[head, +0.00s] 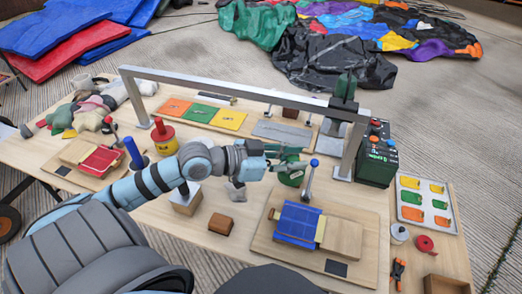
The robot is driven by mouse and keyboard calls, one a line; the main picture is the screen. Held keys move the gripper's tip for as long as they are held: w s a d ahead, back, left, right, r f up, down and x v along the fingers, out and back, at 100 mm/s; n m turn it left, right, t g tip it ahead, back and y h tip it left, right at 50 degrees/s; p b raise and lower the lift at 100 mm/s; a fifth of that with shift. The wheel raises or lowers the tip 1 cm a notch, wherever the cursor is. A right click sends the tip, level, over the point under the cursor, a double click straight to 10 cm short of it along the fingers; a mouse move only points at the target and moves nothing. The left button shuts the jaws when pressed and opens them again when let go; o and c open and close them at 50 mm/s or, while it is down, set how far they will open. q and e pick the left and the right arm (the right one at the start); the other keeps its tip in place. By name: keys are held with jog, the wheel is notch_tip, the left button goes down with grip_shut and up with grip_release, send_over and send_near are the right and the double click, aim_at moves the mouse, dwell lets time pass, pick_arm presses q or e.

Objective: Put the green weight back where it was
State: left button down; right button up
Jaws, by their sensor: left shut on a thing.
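The green weight (291,179) is a short round green body, low over the middle of the table. My left gripper (288,163) reaches in from the left and is shut on its upper part. The fingers hide part of the weight, and I cannot tell whether its base touches the table. A red weight with a yellow band (164,138) stands further left. Green (200,113), orange (174,106) and yellow (230,120) square plates lie in a row on a board behind the arm. My right gripper is not in view.
A grey metal frame (240,88) spans the table above and behind the gripper. A blue-tipped lever (309,180) stands close right of the weight. A board with a blue block (298,223) lies in front. A dark green box (377,160) stands right. A brown block (218,224) lies front left.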

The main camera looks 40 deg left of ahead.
pick_arm(q)
jog(key=w+a+r+n+y, duration=0.2)
jog(key=w+a+n+y, duration=0.2)
jog(key=a+n+y, duration=0.3)
jog(key=w+a+r+n+y, duration=0.1)
jog(key=w+a+n+y, duration=0.2)
jog(key=a+n+y, duration=0.4)
jog(key=shift+m+y, duration=0.6)
jog(key=shift+y, duration=0.1)
notch_tip(320, 180, down, 19)
jog(key=b, duration=0.7)
jog(key=shift+f+b, duration=0.2)
jog(key=shift+b, duration=0.15)
jog(key=c, duration=1.3)
grip_release()
jog(key=shift+c, duration=0.2)
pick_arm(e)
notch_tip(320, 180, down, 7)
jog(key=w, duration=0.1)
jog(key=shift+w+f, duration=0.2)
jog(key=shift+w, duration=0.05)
